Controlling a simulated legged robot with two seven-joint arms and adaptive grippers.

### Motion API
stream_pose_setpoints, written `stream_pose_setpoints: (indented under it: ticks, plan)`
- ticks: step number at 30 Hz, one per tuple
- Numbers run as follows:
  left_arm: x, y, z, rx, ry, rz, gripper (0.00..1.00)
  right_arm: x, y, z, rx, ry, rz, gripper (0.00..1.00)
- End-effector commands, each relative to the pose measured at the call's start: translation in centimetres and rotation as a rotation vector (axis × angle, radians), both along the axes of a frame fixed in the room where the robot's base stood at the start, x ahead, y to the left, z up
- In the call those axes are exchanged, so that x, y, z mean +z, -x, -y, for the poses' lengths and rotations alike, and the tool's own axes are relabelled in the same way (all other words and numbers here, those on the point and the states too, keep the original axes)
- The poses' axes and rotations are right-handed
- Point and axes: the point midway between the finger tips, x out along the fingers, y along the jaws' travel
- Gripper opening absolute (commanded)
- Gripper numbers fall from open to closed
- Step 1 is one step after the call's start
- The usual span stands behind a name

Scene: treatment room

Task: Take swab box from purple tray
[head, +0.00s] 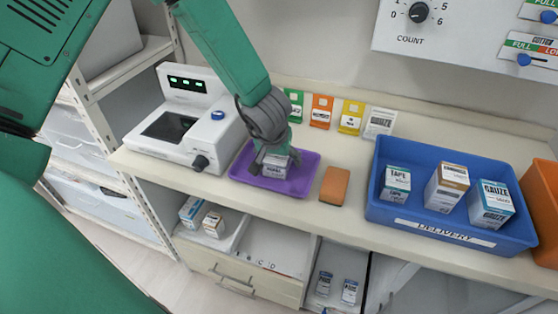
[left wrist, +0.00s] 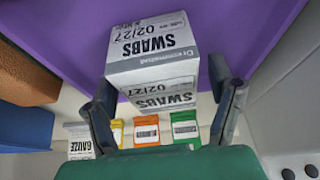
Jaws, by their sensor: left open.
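The swab box (head: 275,166) is a small white and grey carton in the purple tray (head: 298,185) on the counter. In the left wrist view the box (left wrist: 152,65) reads "SWABS 02/27" upside down, with the purple tray (left wrist: 90,25) behind it. My left gripper (head: 272,160) is over the tray at the box. Its two fingers (left wrist: 165,105) are open, one on each side of the box's near end. I cannot tell whether they touch it. The head view hides part of the box behind the gripper. My right gripper is not in view.
A blue delivery bin (head: 445,232) with tape, gauze and another carton stands on the right. A brown sponge-like block (head: 335,185) lies right beside the tray. A white device (head: 185,125) stands on the left. Colored cards (head: 321,111) line the wall.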

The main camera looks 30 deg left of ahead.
Motion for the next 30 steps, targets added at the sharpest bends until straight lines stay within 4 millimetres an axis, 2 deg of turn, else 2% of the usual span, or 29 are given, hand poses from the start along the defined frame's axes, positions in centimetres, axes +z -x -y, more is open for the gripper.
stream_pose_setpoints:
  ticks: [1,3,5,13,16,27,30]
  plan:
    - [0.0,0.0,0.0,0.0,0.0,0.0,0.65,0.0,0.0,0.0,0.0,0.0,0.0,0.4]
    - [0.0,0.0,0.0,0.0,0.0,-0.001,0.41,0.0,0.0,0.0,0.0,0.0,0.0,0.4]
    - [0.0,0.0,0.0,0.0,0.0,-0.001,0.22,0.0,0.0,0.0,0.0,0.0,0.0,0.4]
    - [0.0,0.0,0.0,0.0,-0.001,-0.001,0.22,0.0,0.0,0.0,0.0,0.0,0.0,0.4]
    - [0.7,-0.1,0.0,-0.001,-0.002,0.001,0.22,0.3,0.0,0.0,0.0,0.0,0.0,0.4]
    - [8.0,-0.1,0.0,-0.001,-0.002,0.002,0.22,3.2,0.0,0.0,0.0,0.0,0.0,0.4]
    - [9.3,-0.1,0.0,-0.001,-0.002,0.001,0.22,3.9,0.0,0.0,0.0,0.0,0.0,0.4]
